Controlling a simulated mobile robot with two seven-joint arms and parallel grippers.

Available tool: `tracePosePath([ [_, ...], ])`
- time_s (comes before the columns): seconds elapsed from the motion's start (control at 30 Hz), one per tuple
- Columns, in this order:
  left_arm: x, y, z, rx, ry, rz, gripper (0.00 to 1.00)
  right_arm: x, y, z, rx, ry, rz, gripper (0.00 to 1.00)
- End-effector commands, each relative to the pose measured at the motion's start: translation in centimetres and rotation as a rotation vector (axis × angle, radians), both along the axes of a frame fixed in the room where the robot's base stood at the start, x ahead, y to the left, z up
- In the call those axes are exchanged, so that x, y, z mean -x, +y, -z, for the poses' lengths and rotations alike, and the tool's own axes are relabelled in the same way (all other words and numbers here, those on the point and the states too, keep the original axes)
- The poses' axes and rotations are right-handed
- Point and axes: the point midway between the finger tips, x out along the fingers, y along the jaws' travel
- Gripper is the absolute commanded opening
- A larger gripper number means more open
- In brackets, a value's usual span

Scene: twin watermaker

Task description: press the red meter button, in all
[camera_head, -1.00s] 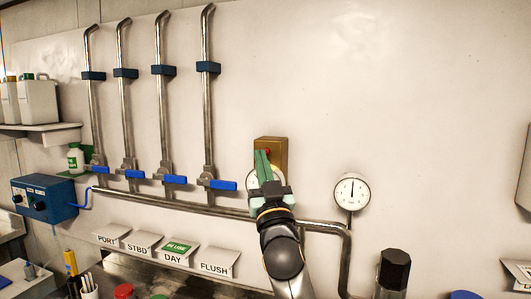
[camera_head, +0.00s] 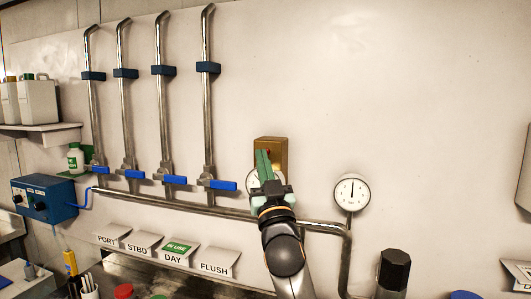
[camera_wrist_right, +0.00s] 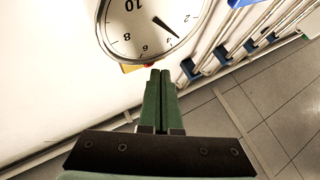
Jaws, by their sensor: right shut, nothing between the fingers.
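The brass-coloured meter box (camera_head: 279,146) is mounted on the white wall in the middle of the head view. My right gripper (camera_head: 263,153) is shut and empty, its green fingers pointing up in front of the box and covering much of its face. The red button is hidden behind the fingers in the head view. In the wrist view a sliver of red button (camera_wrist_right: 149,66) shows right at the tips of my right gripper (camera_wrist_right: 160,71), beside an edge of the box (camera_wrist_right: 131,68). I cannot tell whether the tips touch it. My left gripper is not in view.
A round gauge (camera_wrist_right: 154,22) sits close by the fingers, partly hidden by my gripper in the head view. A second gauge (camera_head: 351,191) is to the right. A steel pipe (camera_head: 190,206) runs below, with blue-handled valves (camera_head: 223,186) on the left.

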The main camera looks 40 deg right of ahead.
Motion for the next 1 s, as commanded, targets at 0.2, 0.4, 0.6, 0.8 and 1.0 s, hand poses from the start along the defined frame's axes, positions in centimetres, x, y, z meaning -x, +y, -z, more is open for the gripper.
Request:
tracePosePath([
  [0.2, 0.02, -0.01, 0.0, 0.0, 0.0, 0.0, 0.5, -0.03, -0.09, 0.0, 0.0, 0.0, 0.0, 0.0],
  [0.4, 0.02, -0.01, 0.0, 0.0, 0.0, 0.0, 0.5, -0.05, -0.14, 0.0, 0.001, 0.0, 0.001, 0.0],
  [0.6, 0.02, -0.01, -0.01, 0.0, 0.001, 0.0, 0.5, -0.16, -0.34, 0.01, 0.0, 0.001, 0.001, 0.0],
  [0.8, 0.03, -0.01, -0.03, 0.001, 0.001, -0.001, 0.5, -0.28, -0.57, 0.03, 0.0, 0.001, 0.001, 0.0],
  [1.0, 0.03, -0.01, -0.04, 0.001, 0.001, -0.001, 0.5, -0.37, -0.78, 0.0, 0.0, 0.001, 0.001, 0.0],
])
